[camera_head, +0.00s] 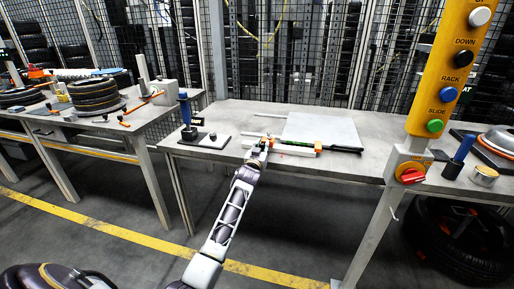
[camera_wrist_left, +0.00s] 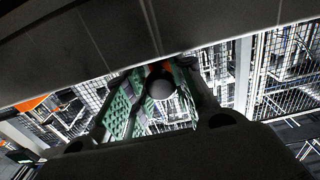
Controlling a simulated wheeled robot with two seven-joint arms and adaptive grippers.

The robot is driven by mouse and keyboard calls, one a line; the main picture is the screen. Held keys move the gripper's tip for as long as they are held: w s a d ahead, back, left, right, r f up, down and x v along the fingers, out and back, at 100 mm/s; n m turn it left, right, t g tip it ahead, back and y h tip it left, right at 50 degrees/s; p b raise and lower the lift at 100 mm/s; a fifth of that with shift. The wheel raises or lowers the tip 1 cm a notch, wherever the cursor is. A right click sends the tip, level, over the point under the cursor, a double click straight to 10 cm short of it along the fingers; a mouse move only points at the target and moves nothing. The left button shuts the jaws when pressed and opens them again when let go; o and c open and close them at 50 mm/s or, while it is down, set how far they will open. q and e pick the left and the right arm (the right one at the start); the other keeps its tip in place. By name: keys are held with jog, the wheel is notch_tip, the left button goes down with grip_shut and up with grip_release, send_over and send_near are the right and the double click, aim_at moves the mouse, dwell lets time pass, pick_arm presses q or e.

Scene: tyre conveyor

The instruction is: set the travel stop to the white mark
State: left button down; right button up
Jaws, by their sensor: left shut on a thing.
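My left gripper (camera_head: 262,145) reaches from below to the front edge of the middle table, at the left part of a pale rail (camera_head: 292,150). In the left wrist view, its green-padded fingers (camera_wrist_left: 155,102) are shut on a dark round knob (camera_wrist_left: 161,88) with a bit of orange behind it. This seems to be the travel stop's knob; my gripper largely hides the stop in the head view. An orange block (camera_head: 318,147) sits at the rail's right end. I cannot make out the white mark. My right gripper is not in view.
A grey plate (camera_head: 320,129) lies behind the rail, with a green-and-black tool (camera_head: 332,147) along its front. A blue-handled fixture (camera_head: 185,110) stands left. A yellow button pendant (camera_head: 440,85) rises at the right. A wire fence closes the back.

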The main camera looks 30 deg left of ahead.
pick_arm(q)
jog(key=shift+d, duration=0.2)
jog(key=c, duration=1.2)
grip_release()
jog(key=shift+s, duration=0.1)
jog(key=shift+v, duration=5.8)
jog(key=shift+d, duration=0.1)
jog(key=shift+f, duration=0.1)
